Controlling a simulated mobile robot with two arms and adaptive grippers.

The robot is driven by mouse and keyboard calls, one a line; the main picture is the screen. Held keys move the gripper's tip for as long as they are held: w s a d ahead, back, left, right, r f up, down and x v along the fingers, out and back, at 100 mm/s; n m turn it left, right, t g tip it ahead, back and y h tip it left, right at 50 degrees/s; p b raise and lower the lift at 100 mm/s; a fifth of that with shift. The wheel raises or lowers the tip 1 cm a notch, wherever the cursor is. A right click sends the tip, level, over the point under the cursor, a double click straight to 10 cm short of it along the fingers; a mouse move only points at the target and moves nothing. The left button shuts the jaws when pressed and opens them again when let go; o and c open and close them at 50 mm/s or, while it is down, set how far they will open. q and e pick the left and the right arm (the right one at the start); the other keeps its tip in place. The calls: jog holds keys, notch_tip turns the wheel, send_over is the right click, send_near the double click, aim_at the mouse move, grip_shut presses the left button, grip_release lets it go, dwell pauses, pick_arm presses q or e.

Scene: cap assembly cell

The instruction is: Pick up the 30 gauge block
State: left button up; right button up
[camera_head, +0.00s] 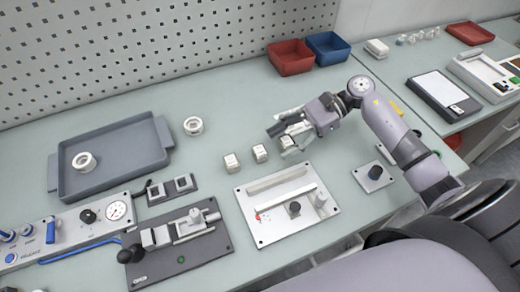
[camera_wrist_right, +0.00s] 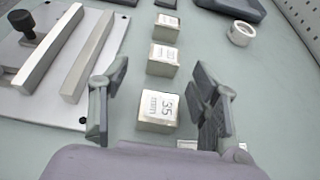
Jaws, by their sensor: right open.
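Several small pale gauge blocks stand in a row on the bench. In the head view I see a left block (camera_head: 231,162), a middle block (camera_head: 260,153) and a right block (camera_head: 287,142) partly under my right gripper (camera_head: 285,129). In the right wrist view, the nearest block (camera_wrist_right: 158,111) lies between the spread fingers of my right gripper (camera_wrist_right: 157,100); its label looks like 35. Two more blocks, a middle one (camera_wrist_right: 164,59) and a far one (camera_wrist_right: 166,28), stand beyond it, their labels too small to read. My right gripper is open and empty. My left gripper is not in view.
A white fixture plate (camera_head: 249,226) with rails lies in front of the blocks. A grey tray (camera_head: 118,147) and a white ring (camera_head: 193,126) are to the left. Red (camera_head: 290,58) and blue (camera_head: 328,47) bins stand behind. Bench behind the blocks is clear.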

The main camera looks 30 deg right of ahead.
aim_at(262, 150)
jog(key=x, duration=0.1)
jog(key=p+x, duration=0.1)
jog(key=x, duration=0.2)
jog(key=shift+w+a+r, duration=0.15)
jog(key=shift+w, duration=0.15)
jog(key=shift+c, duration=0.3)
grip_shut()
